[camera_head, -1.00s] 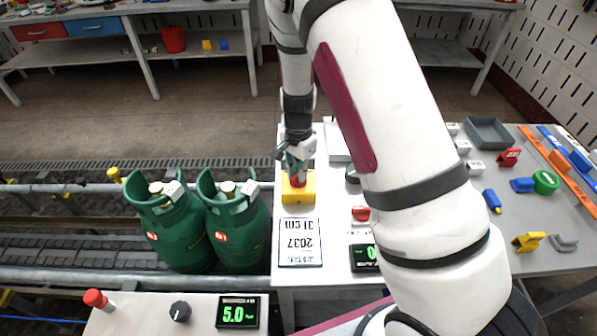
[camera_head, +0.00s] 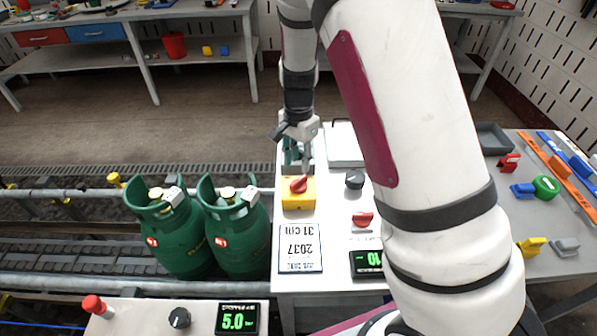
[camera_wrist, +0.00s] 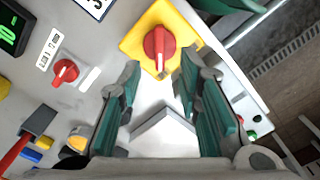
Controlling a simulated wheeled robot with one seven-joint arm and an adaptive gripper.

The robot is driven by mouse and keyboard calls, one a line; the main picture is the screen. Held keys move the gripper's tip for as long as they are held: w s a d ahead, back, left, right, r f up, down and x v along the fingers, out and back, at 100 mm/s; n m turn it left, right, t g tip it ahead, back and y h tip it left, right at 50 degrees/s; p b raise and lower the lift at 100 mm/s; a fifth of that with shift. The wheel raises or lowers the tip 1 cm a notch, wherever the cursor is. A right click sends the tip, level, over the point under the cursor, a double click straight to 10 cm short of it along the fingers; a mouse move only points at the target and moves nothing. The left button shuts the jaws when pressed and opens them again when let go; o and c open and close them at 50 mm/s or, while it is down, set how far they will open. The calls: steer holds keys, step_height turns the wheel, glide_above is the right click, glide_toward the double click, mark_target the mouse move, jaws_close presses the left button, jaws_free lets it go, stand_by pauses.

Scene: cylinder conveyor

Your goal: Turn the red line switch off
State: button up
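A red rotary switch (camera_head: 298,185) sits on a yellow box (camera_head: 299,201) on the white table. In the wrist view the red switch (camera_wrist: 158,45) is just beyond the fingertips, on its yellow plate (camera_wrist: 130,43). Its handle runs roughly up and down in that picture. My gripper (camera_wrist: 161,70) is open and empty, with clear space between its green-padded fingers. In the head view my gripper (camera_head: 297,163) is at the far side of the yellow box, apart from the switch, which is in plain sight.
A smaller red knob (camera_head: 363,219) and a dark knob (camera_head: 354,180) are right of the box. A label card (camera_head: 300,248) and a green display (camera_head: 367,263) lie nearer. Green gas cylinders (camera_head: 237,228) stand left on the conveyor. A red button (camera_head: 92,304) is front left.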

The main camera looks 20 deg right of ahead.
steer(key=shift+r, duration=2.4)
